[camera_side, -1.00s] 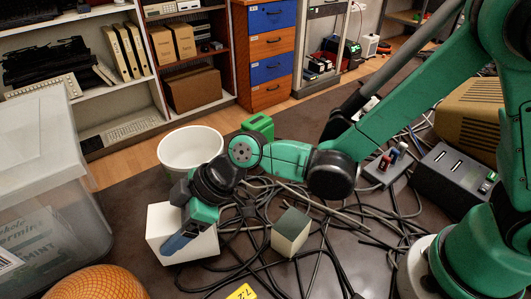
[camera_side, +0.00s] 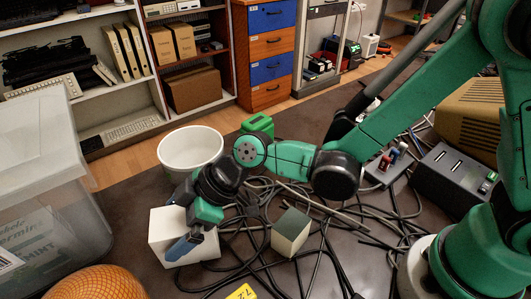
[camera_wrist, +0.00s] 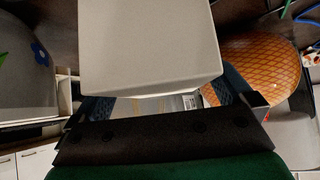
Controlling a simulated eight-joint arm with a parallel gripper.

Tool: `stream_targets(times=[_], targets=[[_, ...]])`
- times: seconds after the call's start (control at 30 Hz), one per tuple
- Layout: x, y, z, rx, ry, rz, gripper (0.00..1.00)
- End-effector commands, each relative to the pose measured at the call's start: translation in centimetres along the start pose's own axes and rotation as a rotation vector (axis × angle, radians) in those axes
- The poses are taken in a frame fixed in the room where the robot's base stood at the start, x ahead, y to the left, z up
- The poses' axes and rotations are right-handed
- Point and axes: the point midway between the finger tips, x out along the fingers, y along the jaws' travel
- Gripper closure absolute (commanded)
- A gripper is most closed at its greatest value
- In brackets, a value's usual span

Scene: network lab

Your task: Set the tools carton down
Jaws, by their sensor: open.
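A plain white carton (camera_side: 162,226), the only box at my gripper, is at the left front of the dark table in the side view. No label is readable on it. My gripper (camera_side: 188,238) is around it, with one blue finger across its near face; the jaws are open. The far finger is mostly hidden. In the wrist view the carton (camera_wrist: 150,45) fills the upper middle between the two dark blue fingers. I cannot tell whether its underside touches the table, since cables and the box itself hide that edge.
Tangled black cables (camera_side: 250,262) cover the table right of the carton. A smaller cream-green cube (camera_side: 291,232) stands among them. A white bucket (camera_side: 190,150) is behind, a clear bin (camera_side: 40,185) is left, and an orange patterned round object (camera_side: 97,284) is in front.

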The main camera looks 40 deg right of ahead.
Motion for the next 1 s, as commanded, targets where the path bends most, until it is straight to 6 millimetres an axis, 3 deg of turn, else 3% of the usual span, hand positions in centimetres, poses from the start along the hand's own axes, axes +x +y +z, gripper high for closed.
stream_targets(times=[0.5, 0.87, 1.0], targets=[[-7.9, 0.0, 0.1, 0.003, 0.0, 0.001, 0.0], [-11.0, 0.0, 0.1, 0.003, -0.001, 0.002, 0.0], [-12.7, 1.1, 1.2, 0.096, -0.037, 0.071, 0.0]])
